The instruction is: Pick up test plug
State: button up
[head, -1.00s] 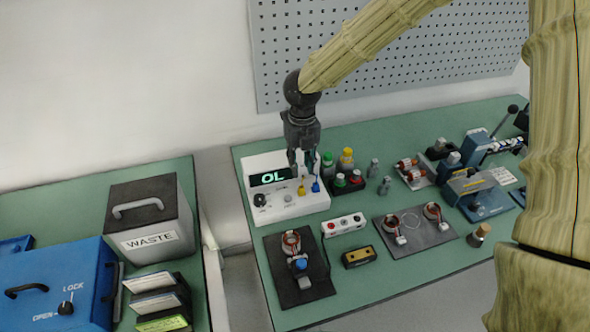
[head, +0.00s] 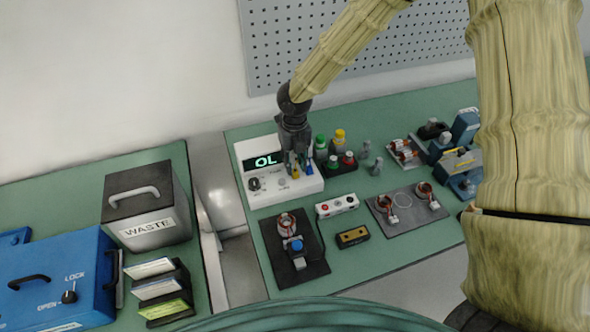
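A white meter (head: 262,192) with a dark display reading OL stands on the green bench in the head view. A yellow plug (head: 296,171) and a blue plug (head: 309,169) are at its right side, small and partly covered by my fingers. My gripper (head: 297,168) points down right over these plugs. Its fingertips overlap them in the picture, and I cannot tell whether they touch or grip either one.
Green- and yellow-capped bottles (head: 340,139) and a black block with red and green knobs (head: 341,162) stand just right of my gripper. Dark mats with coil parts (head: 310,268) lie in front. A grey waste bin (head: 146,205) and blue box (head: 50,280) stand on the left bench.

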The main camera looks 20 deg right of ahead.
aim_at(295, 168)
jog(key=shift+s+f, duration=0.5)
jog(key=shift+s, duration=0.1)
jog(key=shift+f+p, duration=0.35)
jog(key=shift+w+f, duration=0.45)
jog(key=shift+f, duration=0.2)
jog(key=shift+s+r, duration=0.2)
jog(key=shift+s, duration=0.1)
jog(key=shift+c, duration=1)
grip_shut()
